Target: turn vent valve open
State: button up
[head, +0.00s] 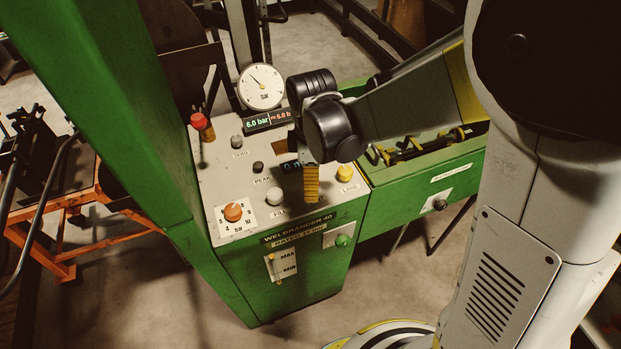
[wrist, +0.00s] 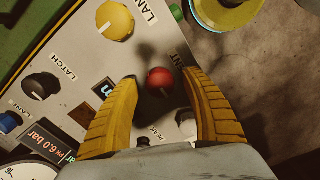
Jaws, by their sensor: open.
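The vent valve appears to be the red round knob (wrist: 160,80) beside a partly hidden label ending in "NT" in the wrist view. A pale mark shows on its lower edge. My gripper (wrist: 167,88) is open, with one yellow ribbed finger on each side of the knob and a gap to both. How far the fingertips are above the panel is hard to tell. In the head view my gripper (head: 306,184) points down over the front right of the panel (head: 215,178) and hides the red knob.
A yellow knob (head: 345,172) is right of my gripper, a white button (head: 274,196) and an orange dial (head: 233,212) to its left. A red-topped post (head: 200,122) stands at the panel's left. Behind are a round gauge (head: 261,86) and a display (head: 267,121) reading 6.0 bar.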

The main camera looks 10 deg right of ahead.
grip_shut()
jog(key=shift+m, duration=0.4)
jog(key=m, duration=1.2)
jog(key=shift+m, duration=0.4)
jog(key=m, duration=0.4)
jog(key=shift+m, duration=0.3)
